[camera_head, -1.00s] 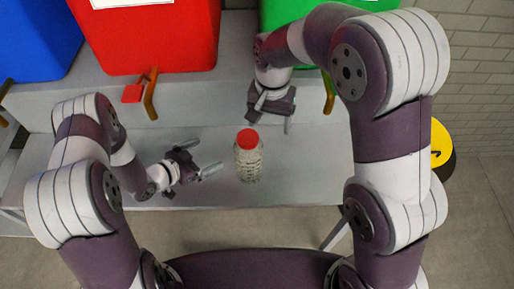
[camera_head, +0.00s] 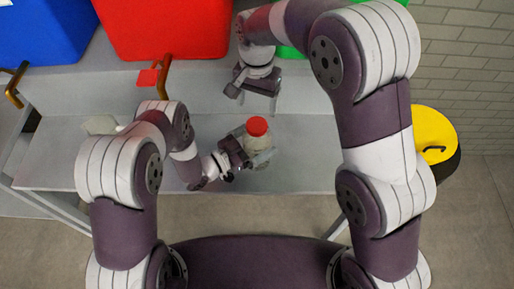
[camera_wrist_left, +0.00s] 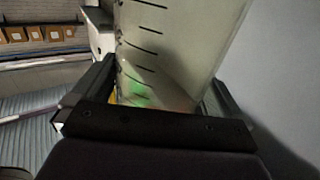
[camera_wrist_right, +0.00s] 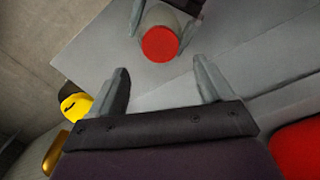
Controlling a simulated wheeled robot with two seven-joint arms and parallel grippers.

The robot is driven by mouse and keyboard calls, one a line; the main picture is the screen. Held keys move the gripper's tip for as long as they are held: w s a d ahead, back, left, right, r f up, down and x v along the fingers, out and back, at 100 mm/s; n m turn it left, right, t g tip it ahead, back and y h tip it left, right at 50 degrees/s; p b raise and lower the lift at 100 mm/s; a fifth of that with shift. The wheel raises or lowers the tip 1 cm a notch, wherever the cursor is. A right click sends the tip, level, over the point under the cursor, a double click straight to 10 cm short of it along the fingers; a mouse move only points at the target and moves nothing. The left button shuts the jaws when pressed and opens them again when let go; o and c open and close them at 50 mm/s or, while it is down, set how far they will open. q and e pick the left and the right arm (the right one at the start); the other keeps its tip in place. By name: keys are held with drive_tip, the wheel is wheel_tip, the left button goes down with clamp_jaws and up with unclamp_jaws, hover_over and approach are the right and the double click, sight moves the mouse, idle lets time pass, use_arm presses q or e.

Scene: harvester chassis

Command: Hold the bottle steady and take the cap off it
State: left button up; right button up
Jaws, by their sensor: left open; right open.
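The bottle (camera_head: 258,145) stands upright on the grey bench, with its red cap (camera_head: 257,126) on top. My left gripper (camera_head: 255,154) is open around the bottle's body, one finger on either side. In the left wrist view the clear bottle with dark marks (camera_wrist_left: 170,50) fills the space between the fingers; I cannot tell whether they touch it. My right gripper (camera_head: 256,98) is open and empty, above and behind the bottle. In the right wrist view the red cap (camera_wrist_right: 160,44) shows beyond the open fingertips (camera_wrist_right: 160,75), apart from them.
A grey bench (camera_head: 310,150) carries the bottle and has free room to its right. Blue (camera_head: 45,25), red (camera_head: 165,25) and green (camera_head: 288,51) bins stand behind on a raised ledge. A yellow-topped black bin (camera_head: 435,140) is on the floor at the right.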

sight(257, 125)
use_arm(q)
drive_tip(key=c, duration=1.8)
use_arm(e)
drive_tip(key=shift+m, duration=0.4)
use_arm(q)
drive_tip(key=shift+o, duration=0.2)
use_arm(e)
drive_tip(key=m, duration=0.3)
drive_tip(key=shift+f+m, duration=0.3)
wheel_tip(257, 125, down, 7)
drive_tip(key=shift+f, duration=0.2)
drive_tip(key=shift+c, duration=0.3)
